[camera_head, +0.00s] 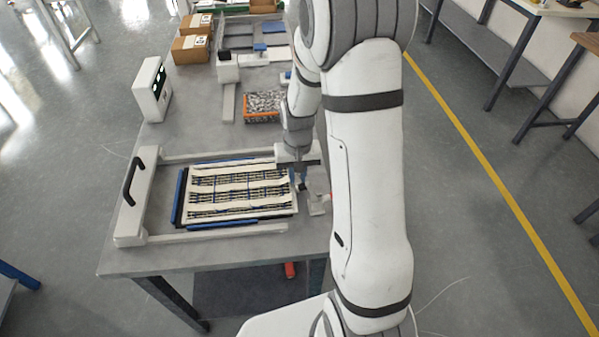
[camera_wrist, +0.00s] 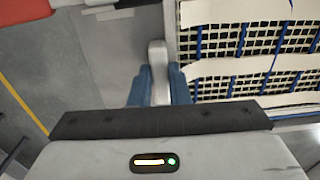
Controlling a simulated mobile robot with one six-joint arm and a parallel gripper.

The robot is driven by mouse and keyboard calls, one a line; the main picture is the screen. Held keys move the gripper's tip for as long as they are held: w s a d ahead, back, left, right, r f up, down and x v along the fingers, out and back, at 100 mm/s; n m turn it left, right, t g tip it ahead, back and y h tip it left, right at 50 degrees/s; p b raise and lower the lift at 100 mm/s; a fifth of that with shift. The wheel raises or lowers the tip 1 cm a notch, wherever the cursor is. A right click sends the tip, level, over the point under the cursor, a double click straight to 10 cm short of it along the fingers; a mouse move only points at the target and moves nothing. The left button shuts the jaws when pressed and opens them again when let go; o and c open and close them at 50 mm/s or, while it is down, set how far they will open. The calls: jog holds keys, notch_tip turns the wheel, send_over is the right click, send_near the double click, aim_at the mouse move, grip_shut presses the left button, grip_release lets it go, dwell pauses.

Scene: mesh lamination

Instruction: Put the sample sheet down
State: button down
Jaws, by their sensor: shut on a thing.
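The sample sheet (camera_head: 238,190) is cream with rows of dark mesh and blue strips. In the head view it is over the blue-edged bed of a pale frame (camera_head: 133,195), at the table's near end. In the wrist view the sheet (camera_wrist: 245,55) fills the upper right. My gripper (camera_head: 303,181) is at the sheet's right edge in the head view. In the wrist view my gripper (camera_wrist: 159,82) has its blue fingers closed on a pale bar (camera_wrist: 158,60) at the sheet's edge. The bar's join to the sheet is hidden. I cannot tell whether the sheet's underside touches the bed.
A black handle (camera_head: 132,180) stands up at the frame's left. A white box-shaped device (camera_head: 152,90), an orange bin (camera_head: 262,117) and cardboard boxes (camera_head: 190,49) stand farther back on the table. Bare tabletop (camera_head: 185,120) lies behind the frame.

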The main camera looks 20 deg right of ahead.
jog(key=c, duration=1.8)
grip_release()
jog(key=shift+f, duration=0.15)
jog(key=o, duration=0.4)
jog(key=shift+o, duration=0.2)
